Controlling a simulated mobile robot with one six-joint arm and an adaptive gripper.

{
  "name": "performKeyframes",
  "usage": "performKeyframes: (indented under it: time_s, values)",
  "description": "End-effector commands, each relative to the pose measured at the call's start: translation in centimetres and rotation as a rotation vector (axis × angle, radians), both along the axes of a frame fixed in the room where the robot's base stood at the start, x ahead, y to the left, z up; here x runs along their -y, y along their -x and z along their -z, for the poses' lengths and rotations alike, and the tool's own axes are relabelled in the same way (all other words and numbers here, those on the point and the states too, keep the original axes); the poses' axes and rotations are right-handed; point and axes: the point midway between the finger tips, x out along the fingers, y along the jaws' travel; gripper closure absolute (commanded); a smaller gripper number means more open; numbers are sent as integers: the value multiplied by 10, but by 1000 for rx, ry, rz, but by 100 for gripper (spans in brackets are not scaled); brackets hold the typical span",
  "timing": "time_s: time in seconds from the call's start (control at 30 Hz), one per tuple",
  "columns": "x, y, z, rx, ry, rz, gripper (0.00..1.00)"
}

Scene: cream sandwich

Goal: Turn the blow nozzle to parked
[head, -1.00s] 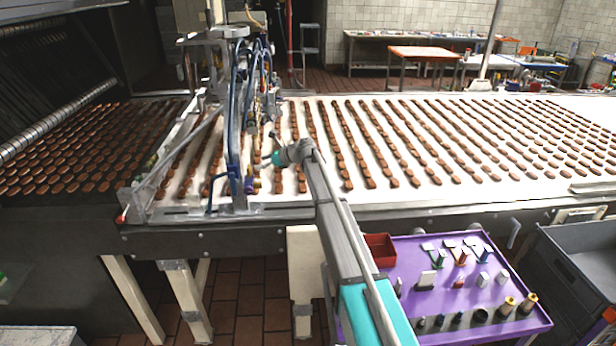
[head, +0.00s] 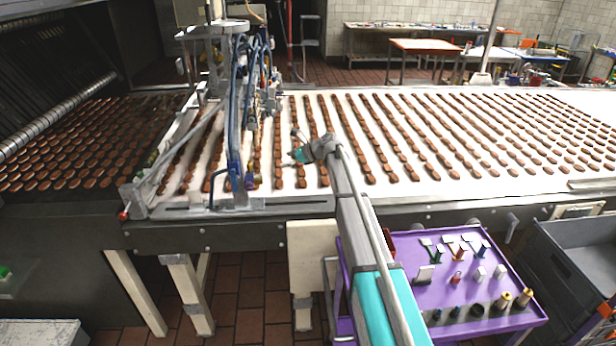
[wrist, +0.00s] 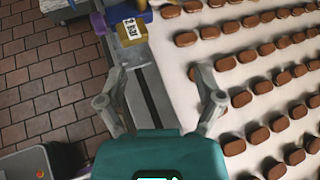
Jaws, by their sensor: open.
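The blow nozzle cannot be picked out for certain. At the near end of the depositor frame, in the head view, hang a blue bent lever (head: 216,179) and a small purple and yellow fitting (head: 250,182). In the wrist view a yellow block with a black-and-white label (wrist: 131,31) sits at the top, with a purple part (wrist: 97,22) to its left. My gripper (head: 290,160) is over the belt, right of that fitting and apart from it. In the wrist view my gripper (wrist: 159,70) is open, with nothing between its fingers.
The white belt (head: 345,193) carries rows of brown biscuits below my gripper. The grey belt-side rail (wrist: 146,85) runs under the open fingers. Blue hoses (head: 235,100) hang on the frame. A purple trolley (head: 408,293) and a grey bin (head: 590,265) stand at right.

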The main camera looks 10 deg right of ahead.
Motion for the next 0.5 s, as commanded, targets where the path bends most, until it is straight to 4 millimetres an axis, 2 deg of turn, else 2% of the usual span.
performKeyframes:
  time_s: [0.1,0.5]
  values:
    - [5,-3,19,52,77,23,14]
    - [27,-19,63,255,366,80,14]
